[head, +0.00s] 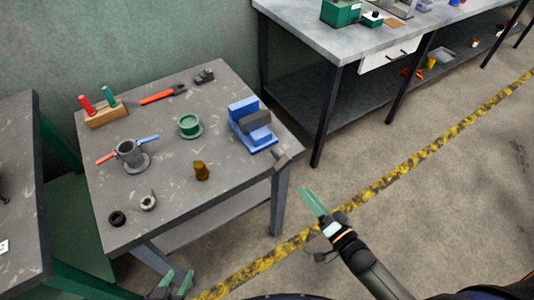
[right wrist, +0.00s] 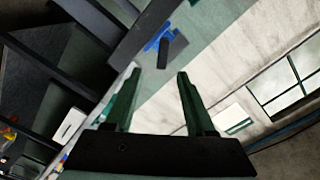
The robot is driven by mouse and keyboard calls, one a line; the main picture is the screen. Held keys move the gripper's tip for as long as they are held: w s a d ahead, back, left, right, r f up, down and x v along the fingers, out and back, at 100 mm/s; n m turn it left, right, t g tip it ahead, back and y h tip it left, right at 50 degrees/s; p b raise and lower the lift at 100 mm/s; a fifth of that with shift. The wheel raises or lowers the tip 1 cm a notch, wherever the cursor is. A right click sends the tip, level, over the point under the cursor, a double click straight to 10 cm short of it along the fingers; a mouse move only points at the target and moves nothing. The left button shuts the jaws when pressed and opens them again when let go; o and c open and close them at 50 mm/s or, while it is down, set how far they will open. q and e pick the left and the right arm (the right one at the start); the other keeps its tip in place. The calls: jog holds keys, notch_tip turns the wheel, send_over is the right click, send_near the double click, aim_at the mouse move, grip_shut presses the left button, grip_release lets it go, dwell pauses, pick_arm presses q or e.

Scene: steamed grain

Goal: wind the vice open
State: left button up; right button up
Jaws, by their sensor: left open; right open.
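The blue vice (head: 243,112) stands at the right edge of the grey worktable, with a dark block (head: 257,119) at its jaws. Its dark screw end and handle (head: 282,158) stick out past the table's edge. My right gripper (head: 312,200) is in the air over the floor, right of and below the vice handle, open and empty. In the right wrist view, its two green fingers (right wrist: 158,76) are apart, and a blue shape that looks like the vice (right wrist: 156,40) lies beyond them. My left gripper (head: 173,283) is open at the bottom edge, partly cut off, apart from the vice.
A long bench (head: 345,40) stands behind. Floor right of the table is clear.

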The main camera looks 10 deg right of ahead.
aim_at(285, 168)
jog(key=b+x, duration=0.5)
jog(key=x, duration=0.7)
jog(key=shift+a+r, duration=0.1)
jog(key=shift+r, duration=0.05)
jog(key=shift+w+a+r, duration=0.1)
jog(key=shift+w+a, duration=0.1)
jog(key=shift+w, duration=0.25)
grip_shut()
